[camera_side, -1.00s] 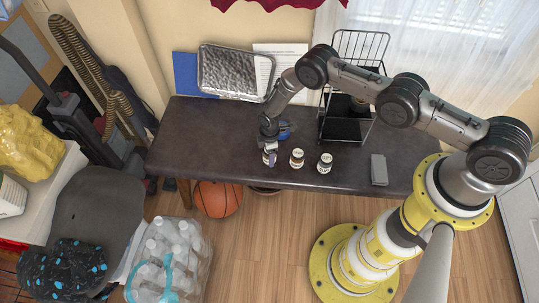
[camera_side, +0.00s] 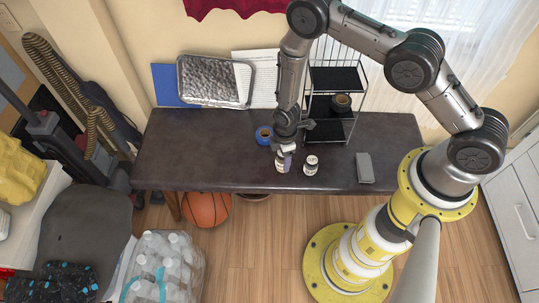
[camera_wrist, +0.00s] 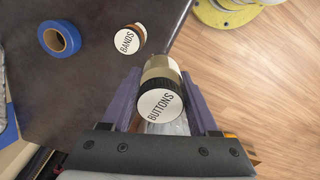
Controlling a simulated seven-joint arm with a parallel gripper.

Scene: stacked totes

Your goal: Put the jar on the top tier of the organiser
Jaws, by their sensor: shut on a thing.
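My gripper (camera_wrist: 165,112) is shut on a jar (camera_wrist: 160,104) with a black lid and a white top label reading BUTTONS. In the side view my gripper (camera_side: 284,150) is low over the front of the table, left of the organiser; the held jar (camera_side: 283,164) shows just below it. Whether it touches the table is unclear. The organiser (camera_side: 307,98) is a black wire rack with stacked dark tiers. Its top tier (camera_side: 335,78) looks empty from here. A dark round object (camera_side: 341,102) sits on the tier below.
Another jar (camera_side: 311,167) stands just right of my gripper. The wrist view shows a jar labelled BANDS (camera_wrist: 127,40). A grey flat item (camera_side: 364,168) lies at right. A metal tray (camera_side: 214,80) leans at the back. The table's left is clear.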

